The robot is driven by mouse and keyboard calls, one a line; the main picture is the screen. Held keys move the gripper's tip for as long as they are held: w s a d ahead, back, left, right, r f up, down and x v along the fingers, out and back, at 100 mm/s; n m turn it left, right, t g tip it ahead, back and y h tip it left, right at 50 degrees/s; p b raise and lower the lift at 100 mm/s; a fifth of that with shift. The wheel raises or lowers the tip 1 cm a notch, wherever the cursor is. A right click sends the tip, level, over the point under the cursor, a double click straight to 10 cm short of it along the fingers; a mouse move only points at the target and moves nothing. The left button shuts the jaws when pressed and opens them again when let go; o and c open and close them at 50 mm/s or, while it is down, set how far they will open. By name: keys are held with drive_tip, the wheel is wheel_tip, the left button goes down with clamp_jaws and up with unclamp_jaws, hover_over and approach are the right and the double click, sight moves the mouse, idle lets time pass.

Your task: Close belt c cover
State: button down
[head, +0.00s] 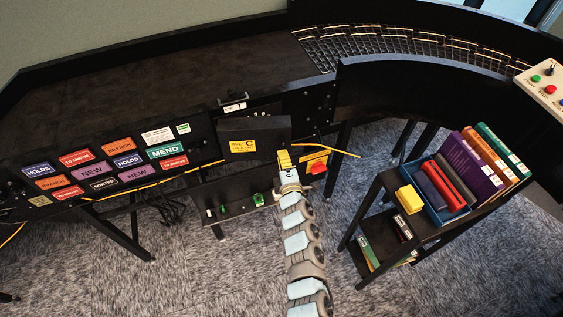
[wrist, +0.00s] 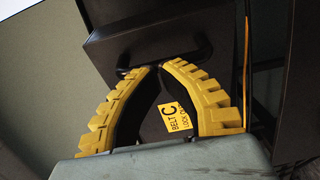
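The belt C cover (head: 268,130) is a black box-like panel on the front of the machine. It carries a yellow label (head: 243,146), which also shows between my fingers in the wrist view (wrist: 177,118). The cover appears tilted outward, but I cannot tell its exact angle. My gripper (head: 284,160) is at the cover's lower right. In the wrist view its yellow fingers (wrist: 157,68) curve together, with tips almost meeting at a dark bar handle (wrist: 200,52). The gripper looks shut; whether the handle is between the tips is unclear.
A red and yellow switch (head: 317,167) sits just right of my gripper. A control panel with green buttons (head: 258,199) is below. A dark cart (head: 432,232) with books and a blue bin (head: 424,205) stands to the right. Coloured label plates (head: 91,173) cover the left front.

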drive_tip(key=w+b, duration=0.1)
drive_tip(key=w, duration=0.3)
drive_tip(key=shift+d+f+b, duration=0.15)
drive_tip(key=shift+b, duration=0.2)
drive_tip(key=shift+w+b, duration=0.45)
drive_tip(key=shift+w, duration=0.65)
drive_tip(key=s+d, duration=0.2)
drive_tip(key=s, duration=0.1)
drive_tip(key=s+d, duration=0.1)
drive_tip(key=shift+s, duration=0.3)
drive_tip(key=s+d, duration=0.4)
drive_tip(key=s, duration=0.3)
drive_tip(key=shift+d+r+b, duration=0.2)
drive_tip(key=shift+d+b, duration=0.1)
drive_tip(key=shift+s, duration=0.1)
